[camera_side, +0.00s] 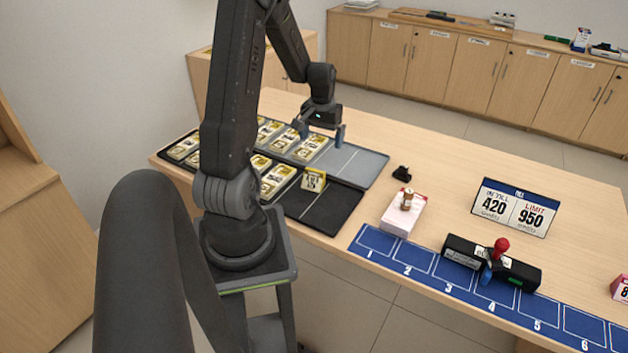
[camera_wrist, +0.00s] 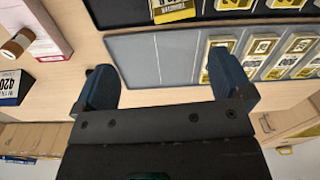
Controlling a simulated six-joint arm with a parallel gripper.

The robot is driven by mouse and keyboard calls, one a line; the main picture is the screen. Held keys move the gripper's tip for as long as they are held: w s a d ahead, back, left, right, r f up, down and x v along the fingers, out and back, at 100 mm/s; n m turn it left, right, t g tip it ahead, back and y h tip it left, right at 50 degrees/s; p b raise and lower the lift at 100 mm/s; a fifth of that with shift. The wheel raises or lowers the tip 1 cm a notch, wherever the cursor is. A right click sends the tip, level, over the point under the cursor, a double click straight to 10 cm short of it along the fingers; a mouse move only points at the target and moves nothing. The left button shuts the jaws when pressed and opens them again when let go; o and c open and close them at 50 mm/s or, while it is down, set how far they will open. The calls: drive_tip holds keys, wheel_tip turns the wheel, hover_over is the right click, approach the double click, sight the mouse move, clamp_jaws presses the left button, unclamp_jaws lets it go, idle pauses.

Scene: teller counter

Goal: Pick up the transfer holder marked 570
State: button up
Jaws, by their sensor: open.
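I cannot make out the marking 570 on anything. Several yellow-and-white holders (camera_side: 311,148) lie in rows on a grey tray (camera_side: 365,166) and on a black tray (camera_side: 338,212). One holder (camera_side: 314,180) sits apart from the rows on the black tray; its number is too small to read. My gripper (camera_side: 319,131) is open and empty above the grey tray's far side. In the wrist view my open fingers (camera_wrist: 166,84) are near the grey tray's edge (camera_wrist: 150,58), with holders (camera_wrist: 250,52) beyond the right finger.
A pink-white box with a small brown-topped stamp (camera_side: 402,215), a small black object (camera_side: 402,173), a sign reading 420 and 950 (camera_side: 514,207), and a black device with a red knob (camera_side: 490,262) stand to the right. A blue numbered mat (camera_side: 420,272) lines the front edge.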

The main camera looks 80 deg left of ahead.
sight(314, 173)
drive_tip(key=shift+n, duration=0.3)
drive_tip(key=f, duration=0.3)
drive_tip(key=s+a+f, duration=0.1)
drive_tip(key=f, duration=0.5)
drive_tip(key=shift+s+a+f, duration=0.1)
drive_tip(key=shift+s+a, duration=0.05)
drive_tip(key=shift+a, duration=0.1)
drive_tip(key=shift+s+f, duration=0.15)
drive_tip(key=shift+f, duration=3)
drive_tip(key=c, duration=1)
